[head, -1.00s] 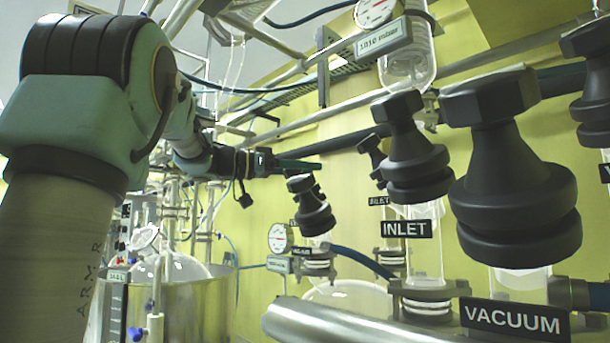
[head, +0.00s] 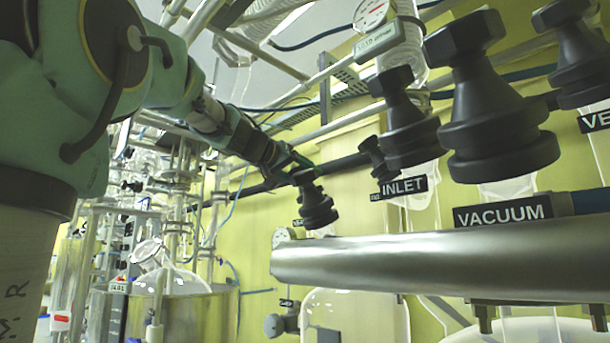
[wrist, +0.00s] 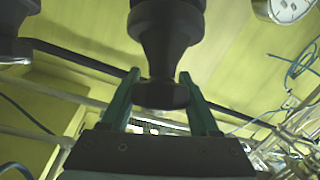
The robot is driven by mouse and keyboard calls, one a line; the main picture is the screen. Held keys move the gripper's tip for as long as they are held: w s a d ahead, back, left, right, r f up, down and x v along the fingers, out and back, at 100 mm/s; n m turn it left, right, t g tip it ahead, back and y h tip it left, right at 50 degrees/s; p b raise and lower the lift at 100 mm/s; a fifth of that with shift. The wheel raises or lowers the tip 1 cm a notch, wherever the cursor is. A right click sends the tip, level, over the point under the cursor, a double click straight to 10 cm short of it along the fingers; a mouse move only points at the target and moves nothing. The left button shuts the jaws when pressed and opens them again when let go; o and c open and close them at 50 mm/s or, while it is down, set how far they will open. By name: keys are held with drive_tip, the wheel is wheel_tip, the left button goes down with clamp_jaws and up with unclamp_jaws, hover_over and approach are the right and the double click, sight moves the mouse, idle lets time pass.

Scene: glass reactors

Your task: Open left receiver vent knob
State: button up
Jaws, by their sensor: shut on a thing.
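The vent knob (head: 316,205) is a black waisted knob with a faceted top, at the centre of the head view. The small label (head: 298,223) beside it is mostly hidden and hard to read. My gripper (head: 303,172) reaches it from the upper left, at its top. In the wrist view the same knob (wrist: 166,40) hangs between the two green fingers of my gripper (wrist: 160,80). The fingers are shut on the faceted end, one on each side. The contact faces are partly hidden.
Close on the right stand black knobs over labels: INLET (head: 404,187), VACUUM (head: 502,214) and a cut-off VE label (head: 594,120). A smaller knob (head: 374,157) stands behind. A thick steel pipe (head: 430,262) crosses below. A glass flask (head: 172,277) sits in a metal vessel at lower left.

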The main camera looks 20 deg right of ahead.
drive_tip(key=shift+n+t+y, duration=0.3)
drive_tip(key=shift+n, duration=0.2)
drive_tip(key=o, duration=1.4)
drive_tip(key=b+v, duration=0.2)
drive_tip(key=v, duration=0.8)
drive_tip(key=shift+s+a, duration=0.15)
drive_tip(key=shift+a, duration=0.2)
